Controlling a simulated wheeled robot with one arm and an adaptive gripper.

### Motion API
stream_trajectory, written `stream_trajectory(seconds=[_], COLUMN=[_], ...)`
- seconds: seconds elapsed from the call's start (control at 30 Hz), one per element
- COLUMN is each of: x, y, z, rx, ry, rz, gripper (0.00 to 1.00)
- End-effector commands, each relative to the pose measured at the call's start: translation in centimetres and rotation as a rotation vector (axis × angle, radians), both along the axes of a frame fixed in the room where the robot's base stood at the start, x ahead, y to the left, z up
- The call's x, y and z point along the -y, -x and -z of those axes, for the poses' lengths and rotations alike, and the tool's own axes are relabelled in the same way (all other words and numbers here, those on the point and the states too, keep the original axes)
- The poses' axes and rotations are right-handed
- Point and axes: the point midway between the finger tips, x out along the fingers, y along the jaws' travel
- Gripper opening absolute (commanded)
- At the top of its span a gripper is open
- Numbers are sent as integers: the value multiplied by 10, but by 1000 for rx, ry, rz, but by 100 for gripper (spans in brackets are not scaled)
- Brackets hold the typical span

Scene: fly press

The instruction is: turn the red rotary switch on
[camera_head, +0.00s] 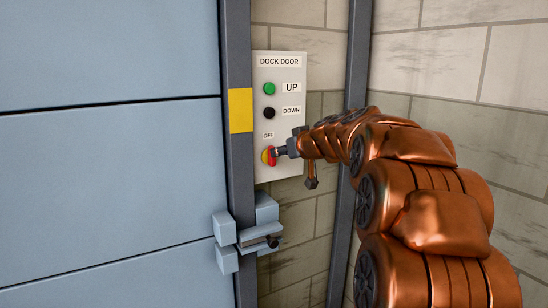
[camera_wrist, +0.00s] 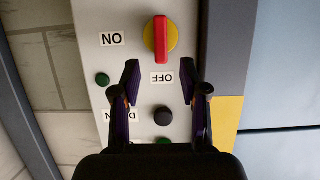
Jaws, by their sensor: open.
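The red rotary switch (camera_head: 272,155) sits on a yellow disc low on the grey DOCK DOOR panel (camera_head: 300,68). In the wrist view the red handle (camera_wrist: 161,40) is in line with the OFF label (camera_wrist: 162,77), and the ON label (camera_wrist: 111,39) is to its left. That view is upside down. My gripper (camera_head: 281,151) is at the panel, just right of the switch in the head view. In the wrist view its two fingers (camera_wrist: 160,66) are apart and empty, with the handle beyond the tips. I cannot tell whether they touch the panel.
A green UP button (camera_head: 269,88) and a black DOWN button (camera_head: 269,112) are above the switch. A small green dot (camera_wrist: 102,79) is near the ON label. A dark door post (camera_head: 238,180) stands left of the panel, with a latch (camera_head: 260,238) below.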

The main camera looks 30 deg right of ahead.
Motion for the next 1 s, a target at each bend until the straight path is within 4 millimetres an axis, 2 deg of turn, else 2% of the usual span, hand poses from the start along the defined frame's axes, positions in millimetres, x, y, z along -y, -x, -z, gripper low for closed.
stream_trajectory(seconds=[0.3,0.5,0.93,1.0], x=[2,3,3,3], y=[-39,-54,-59,-59], z=[18,24,26,26], rx=[-6,-5,-4,-4], ry=[-5,-1,-2,-2], rz=[-3,-2,-2,-2], gripper=[44,44,44,36])
